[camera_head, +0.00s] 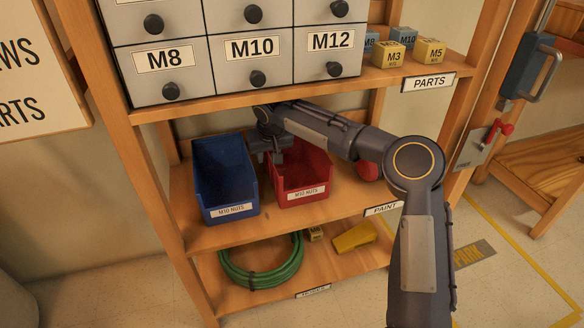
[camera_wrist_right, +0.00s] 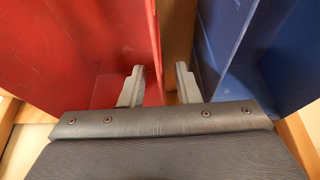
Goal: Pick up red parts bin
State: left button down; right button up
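My right gripper (camera_head: 269,152) points down at the bin's left side, near the blue bin. In the right wrist view the right gripper (camera_wrist_right: 158,88) is open. One finger is over the red bin's side and the other over the gap, with the red side wall's edge between them. Contact cannot be told. The arm hides the red bin's back. My left gripper is out of view.
A blue bin (camera_head: 226,180) stands close to the left of the red one and shows in the right wrist view (camera_wrist_right: 262,45). The drawer cabinet shelf (camera_head: 190,106) is just above my arm. A red rounded object (camera_head: 368,170) is right of the bin. A green hose (camera_head: 262,278) lies below.

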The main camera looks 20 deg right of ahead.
jog(key=shift+w+f, duration=0.1)
jog(key=shift+w, duration=0.9)
jog(key=shift+w+f+b, duration=0.15)
jog(key=shift+f+b, duration=0.4)
jog(key=shift+r, duration=0.1)
grip_shut()
jog(key=shift+a, duration=0.1)
